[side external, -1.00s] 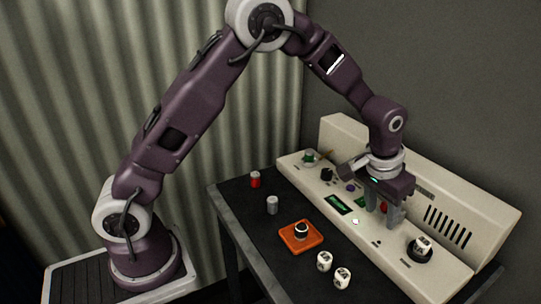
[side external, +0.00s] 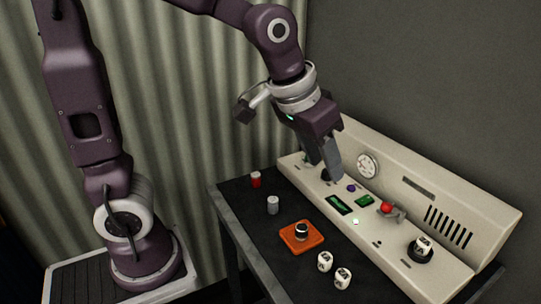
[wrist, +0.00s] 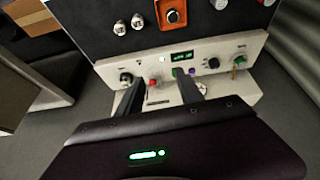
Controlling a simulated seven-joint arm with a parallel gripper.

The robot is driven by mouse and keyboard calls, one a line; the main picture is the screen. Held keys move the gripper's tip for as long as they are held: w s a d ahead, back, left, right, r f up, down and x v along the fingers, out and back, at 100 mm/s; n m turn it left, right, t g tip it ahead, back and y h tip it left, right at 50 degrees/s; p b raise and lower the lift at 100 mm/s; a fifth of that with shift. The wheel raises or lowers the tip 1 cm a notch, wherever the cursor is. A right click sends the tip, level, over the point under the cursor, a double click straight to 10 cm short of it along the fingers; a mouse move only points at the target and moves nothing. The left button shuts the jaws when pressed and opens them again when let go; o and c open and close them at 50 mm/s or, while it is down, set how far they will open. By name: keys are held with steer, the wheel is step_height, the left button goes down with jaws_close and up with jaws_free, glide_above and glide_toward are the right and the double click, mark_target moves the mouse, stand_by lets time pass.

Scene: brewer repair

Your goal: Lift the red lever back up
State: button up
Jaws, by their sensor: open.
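The red lever's ball knob (side external: 387,208) sits on the right part of the cream control panel, with a small grey bracket beside it. Its red end also shows in the wrist view (wrist: 152,84), close to one finger in the picture. I cannot tell the lever's exact angle. My gripper (side external: 325,170) is above the left half of the panel, left of the lever and apart from it. In the wrist view my gripper (wrist: 161,92) shows two separated fingers with nothing between them. The fingers hide part of the panel's left end in the side view.
The brewer panel (side external: 452,262) carries a green display (side external: 339,205), a round gauge (side external: 368,165) and a dark seat holding a white cup at right. On the black table are an orange tray (side external: 287,239), two white cups (side external: 324,262), a grey can (side external: 273,205) and a red can (side external: 256,180).

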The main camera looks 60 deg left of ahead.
steer(key=s+a+r, duration=0.2)
steer(key=s, duration=0.7)
steer(key=s+a+f, duration=0.1)
steer(key=s, duration=0.7)
steer(key=shift+f+t, duration=0.2)
steer(key=shift+t, duration=0.2)
stand_by(0.8)
